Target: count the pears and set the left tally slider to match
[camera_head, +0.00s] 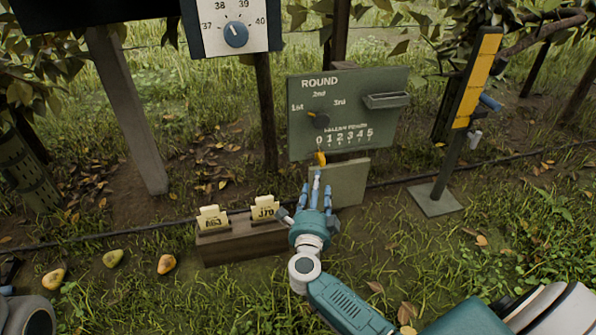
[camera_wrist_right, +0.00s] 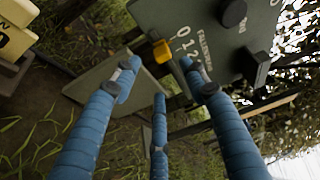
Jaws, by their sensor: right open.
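The green board (camera_head: 350,95) carries a 0 to 5 scale at its lower edge. Its yellow tally slider (camera_head: 320,158) sits at the left end, by the 0. It also shows in the right wrist view (camera_wrist_right: 161,50). Three yellowish pears, left (camera_head: 53,279), middle (camera_head: 113,258) and right (camera_head: 166,264), lie apart on the ground at the left. A small yellow shape (camera_head: 408,330) at the bottom edge may be another pear or a leaf. My right gripper (camera_head: 316,192) is open and empty, with its blue fingers just below the slider. My left gripper is not clearly visible.
A wooden block (camera_head: 240,242) with two yellow number cards stands left of my right gripper. A plain panel (camera_head: 350,182) is below the board. A dial box (camera_head: 235,28) hangs above; a yellow post (camera_head: 478,75) stands on the right.

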